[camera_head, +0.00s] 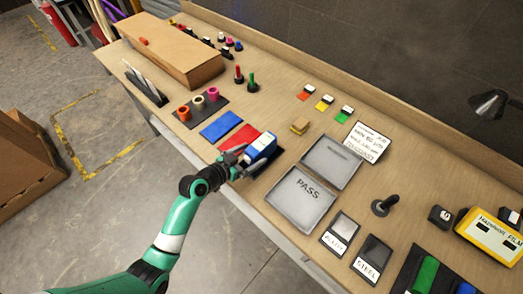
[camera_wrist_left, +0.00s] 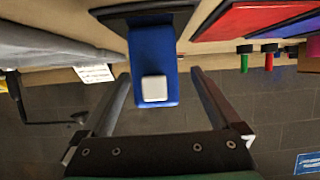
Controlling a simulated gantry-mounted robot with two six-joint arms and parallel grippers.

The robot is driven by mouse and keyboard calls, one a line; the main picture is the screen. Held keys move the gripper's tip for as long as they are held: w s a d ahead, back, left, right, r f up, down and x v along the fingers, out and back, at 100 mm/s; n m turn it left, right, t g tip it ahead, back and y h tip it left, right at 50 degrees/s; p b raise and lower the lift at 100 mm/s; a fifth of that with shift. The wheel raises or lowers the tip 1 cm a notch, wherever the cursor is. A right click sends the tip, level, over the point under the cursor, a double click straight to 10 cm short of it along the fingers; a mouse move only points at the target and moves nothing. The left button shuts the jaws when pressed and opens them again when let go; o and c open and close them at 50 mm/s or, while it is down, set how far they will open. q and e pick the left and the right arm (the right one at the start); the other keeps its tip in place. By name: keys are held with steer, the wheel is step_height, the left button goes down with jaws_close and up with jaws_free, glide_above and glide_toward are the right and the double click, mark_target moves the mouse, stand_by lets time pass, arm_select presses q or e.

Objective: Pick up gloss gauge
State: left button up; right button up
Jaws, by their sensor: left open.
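The gloss gauge appears to be the blue device with a white part (camera_head: 261,147). It rests on a dark pad on the bench, beside the red panel. In the left wrist view the blue gauge (camera_wrist_left: 154,55) has a white square button on its near end. My left gripper (camera_head: 241,162) is open at the gauge's near side. In the left wrist view the fingers of my left gripper (camera_wrist_left: 161,80) stand on either side of the gauge's near end, with gaps visible. My right gripper is not in view.
A red panel (camera_head: 239,137) and blue panel (camera_head: 221,125) lie left of the gauge. An open grey PASS case (camera_head: 300,198) lies to its right. A yellow film gauge (camera_head: 490,236) is far right.

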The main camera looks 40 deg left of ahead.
arm_select(q)
steer(key=x, duration=0.1)
steer(key=b+x, duration=0.1)
steer(key=x, duration=0.2)
steer(key=shift+w+d+f, duration=0.15)
steer(key=shift+d+f, duration=0.05)
steer(key=shift+d, duration=0.05)
steer(key=shift+w, duration=0.35)
jaws_close()
